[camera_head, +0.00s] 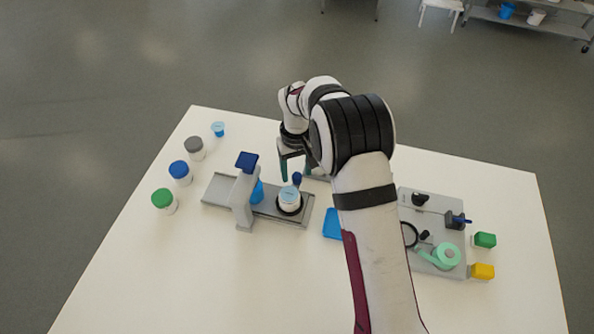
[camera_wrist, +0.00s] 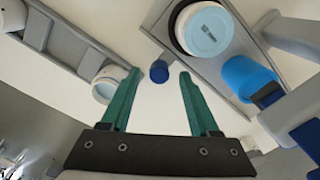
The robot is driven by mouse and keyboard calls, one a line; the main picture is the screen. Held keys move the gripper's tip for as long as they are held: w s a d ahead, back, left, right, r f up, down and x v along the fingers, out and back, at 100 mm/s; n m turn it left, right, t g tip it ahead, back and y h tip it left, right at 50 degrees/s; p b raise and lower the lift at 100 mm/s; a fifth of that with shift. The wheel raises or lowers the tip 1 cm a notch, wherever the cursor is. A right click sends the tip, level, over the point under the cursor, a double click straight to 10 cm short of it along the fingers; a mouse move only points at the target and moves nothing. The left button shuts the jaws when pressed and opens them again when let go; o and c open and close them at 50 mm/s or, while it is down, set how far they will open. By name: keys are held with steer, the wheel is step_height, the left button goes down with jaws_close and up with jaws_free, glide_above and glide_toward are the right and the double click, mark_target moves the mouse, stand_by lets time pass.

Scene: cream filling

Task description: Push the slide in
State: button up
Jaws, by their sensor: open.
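The filling station is a grey base (camera_head: 219,188) with a grey upright (camera_head: 242,203) topped by a dark blue block (camera_head: 247,161). At its right end a white jar with a light blue top (camera_head: 289,196) sits in a black ring; it also shows in the wrist view (camera_wrist: 207,29). A blue cup or nozzle (camera_wrist: 245,78) is under the upright. A small dark blue knob (camera_wrist: 159,71) stands at the slide's edge beside the jar. My gripper (camera_wrist: 160,77) is open, its green fingertips either side of the knob in the wrist view; contact cannot be told.
A grey tool board (camera_head: 450,205) and green and yellow blocks are at the right. My arm hides the middle.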

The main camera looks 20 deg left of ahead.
steer(key=shift+f, duration=0.6)
steer(key=shift+c, duration=0.2)
jaws_close()
